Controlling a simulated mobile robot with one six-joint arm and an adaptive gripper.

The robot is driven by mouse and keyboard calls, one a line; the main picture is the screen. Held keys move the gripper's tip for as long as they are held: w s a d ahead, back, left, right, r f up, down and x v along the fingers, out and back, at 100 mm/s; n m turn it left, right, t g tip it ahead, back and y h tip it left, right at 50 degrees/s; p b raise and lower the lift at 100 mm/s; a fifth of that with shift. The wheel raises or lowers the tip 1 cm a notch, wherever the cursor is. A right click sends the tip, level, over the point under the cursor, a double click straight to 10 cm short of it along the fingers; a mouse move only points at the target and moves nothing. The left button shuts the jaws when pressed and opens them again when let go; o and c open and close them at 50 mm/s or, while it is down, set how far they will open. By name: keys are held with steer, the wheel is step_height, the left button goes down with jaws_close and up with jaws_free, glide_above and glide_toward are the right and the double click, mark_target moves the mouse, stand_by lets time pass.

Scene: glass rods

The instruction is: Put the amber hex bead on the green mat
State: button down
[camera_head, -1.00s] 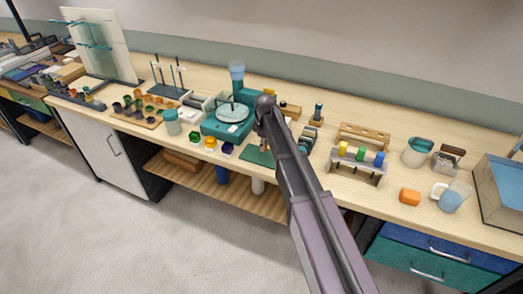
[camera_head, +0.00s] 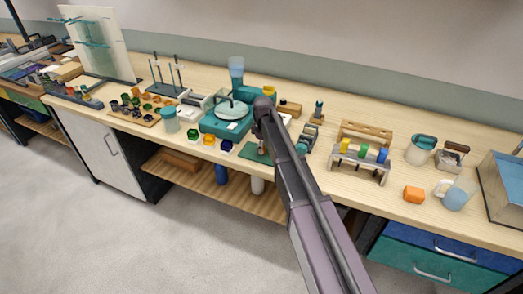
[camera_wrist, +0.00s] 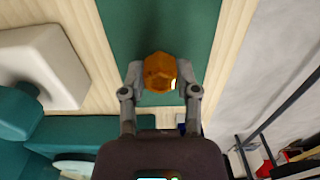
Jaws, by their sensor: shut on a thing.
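The amber hex bead (camera_wrist: 160,70) sits between the two fingertips of my gripper (camera_wrist: 160,77) in the wrist view. My gripper is shut on it. The green mat (camera_wrist: 160,24) lies directly below the bead; I cannot tell whether the bead touches it. In the head view the mat (camera_head: 251,153) shows at the front edge of the bench, partly covered by my arm. The bead and the fingers are not clear there.
Green, yellow and dark blue pieces (camera_head: 209,140) stand left of the mat. A teal device with a round plate (camera_head: 228,115) is behind them. A rack with coloured pieces (camera_head: 360,160) and an orange block (camera_head: 413,194) are to the right. Bare wood borders the mat.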

steer(key=shift+f, duration=0.15)
steer(key=shift+c, duration=1.8)
jaws_free()
step_height(320, 180, up, 12)
steer(key=p, duration=1.2)
steer(key=s+d+m, duration=1.4)
steer(key=s+d, duration=0.8)
steer(key=s, duration=0.3)
steer(key=shift+s, duration=0.4)
